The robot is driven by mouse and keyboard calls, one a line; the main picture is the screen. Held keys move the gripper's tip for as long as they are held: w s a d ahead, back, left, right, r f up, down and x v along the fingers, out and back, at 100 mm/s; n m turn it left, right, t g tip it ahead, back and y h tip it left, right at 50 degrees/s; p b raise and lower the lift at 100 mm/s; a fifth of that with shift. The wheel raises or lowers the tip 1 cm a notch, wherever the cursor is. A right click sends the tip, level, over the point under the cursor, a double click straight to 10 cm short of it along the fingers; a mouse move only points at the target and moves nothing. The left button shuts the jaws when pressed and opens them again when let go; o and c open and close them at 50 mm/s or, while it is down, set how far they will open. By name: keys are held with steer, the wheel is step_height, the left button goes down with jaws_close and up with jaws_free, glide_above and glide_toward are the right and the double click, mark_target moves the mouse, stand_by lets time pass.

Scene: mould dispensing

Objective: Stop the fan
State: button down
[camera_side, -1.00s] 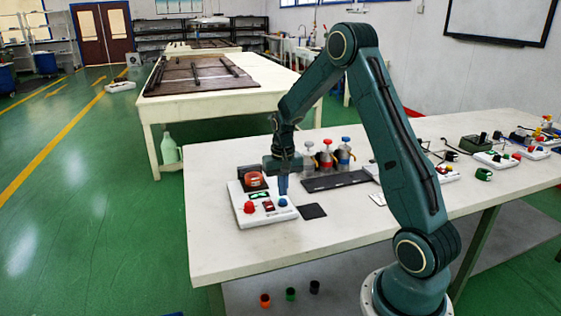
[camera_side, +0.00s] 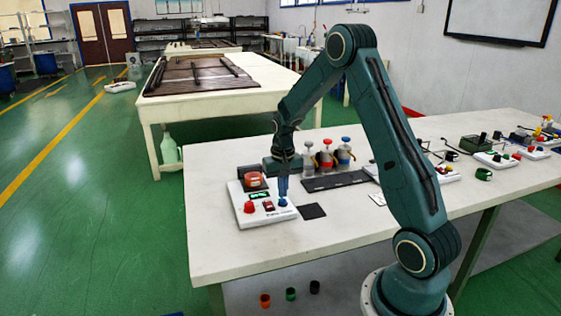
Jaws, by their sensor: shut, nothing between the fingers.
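A white control box (camera_side: 262,217) sits at the near left of the white table. On its top are a red knob (camera_side: 249,207), a small red switch (camera_side: 268,206), a green display (camera_side: 259,195) and a blue button (camera_side: 283,202). A reddish round part (camera_side: 254,180), which may be the fan, is at the back of the box; I cannot tell whether it turns. My gripper (camera_side: 283,194) points straight down with its fingers shut and empty. Its tips are at or just above the blue button; contact is too small to tell.
A dark square pad (camera_side: 312,211) lies right of the box. Several pump bottles (camera_side: 326,157) stand behind a dark tray (camera_side: 335,181). More control boxes (camera_side: 495,159) and a green mug (camera_side: 484,174) are at the right. The table front (camera_side: 240,255) is clear.

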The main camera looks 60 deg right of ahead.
mark_target(282, 200)
steer(key=shift+f, duration=0.75)
stand_by(0.3)
step_height(282, 200, up, 11)
stand_by(1.9)
steer(key=shift+r, duration=0.1)
stand_by(0.5)
steer(key=s+a+r+n+t, duration=0.2)
steer(key=s+a+r+n, duration=0.35)
steer(key=a+r, duration=0.7)
steer(key=s+a+n+t, duration=0.3)
steer(key=s+a, duration=0.7)
steer(key=s, duration=0.5)
steer(key=shift+a+f+t, duration=0.3)
steer(key=shift+a+f, duration=0.1)
